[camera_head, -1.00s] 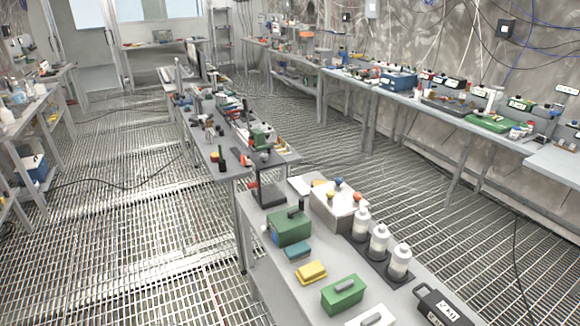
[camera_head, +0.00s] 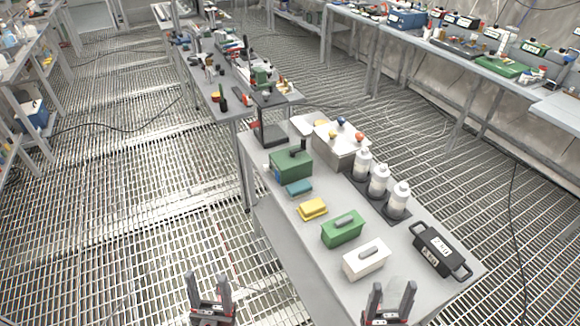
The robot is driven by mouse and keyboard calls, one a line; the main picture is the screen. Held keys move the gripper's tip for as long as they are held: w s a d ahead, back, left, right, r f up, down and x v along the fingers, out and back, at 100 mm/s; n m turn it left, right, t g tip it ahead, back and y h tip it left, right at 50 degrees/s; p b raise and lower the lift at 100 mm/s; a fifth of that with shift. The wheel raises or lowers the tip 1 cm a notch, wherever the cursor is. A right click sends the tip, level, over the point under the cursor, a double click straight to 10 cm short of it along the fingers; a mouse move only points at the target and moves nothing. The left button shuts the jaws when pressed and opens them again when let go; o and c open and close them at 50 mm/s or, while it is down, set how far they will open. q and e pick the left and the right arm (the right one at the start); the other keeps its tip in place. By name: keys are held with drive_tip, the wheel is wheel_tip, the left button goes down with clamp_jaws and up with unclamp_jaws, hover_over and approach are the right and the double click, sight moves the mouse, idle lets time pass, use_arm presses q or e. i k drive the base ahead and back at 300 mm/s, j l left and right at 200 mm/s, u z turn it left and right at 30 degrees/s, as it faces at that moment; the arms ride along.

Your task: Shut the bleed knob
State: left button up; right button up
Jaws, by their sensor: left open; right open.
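A steel box with small coloured knobs on top (camera_head: 340,142) stands on the near table, behind the white bottles. Its knobs are blue, yellow and red; the red knob (camera_head: 359,137) is at its right end. I cannot tell which knob is the bleed knob. My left gripper (camera_head: 208,282) is open and empty at the bottom, left of the table. My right gripper (camera_head: 391,290) is open and empty at the bottom, by the table's near end. Both are well apart from the box.
On the near table (camera_head: 290,232) are a green box (camera_head: 291,162), a yellow block (camera_head: 312,209), a green handled case (camera_head: 342,229), a white case (camera_head: 366,260), a black meter (camera_head: 438,248) and white bottles (camera_head: 379,181). Grated floor (camera_head: 110,210) is open at left.

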sight(266, 168)
drive_tip(key=i+j, duration=0.1)
drive_tip(key=j, duration=0.3)
drive_tip(key=i+j+u, duration=0.1)
drive_tip(key=j, duration=0.3)
drive_tip(key=i+j, duration=0.15)
drive_tip(key=j, duration=0.25)
drive_tip(key=i+j, duration=0.15)
drive_tip(key=j, duration=0.2)
drive_tip(key=i+j+u, duration=0.1)
drive_tip(key=j, duration=0.3)
drive_tip(key=i+j, duration=0.2)
drive_tip(key=j, duration=0.2)
drive_tip(key=k+u, duration=0.05)
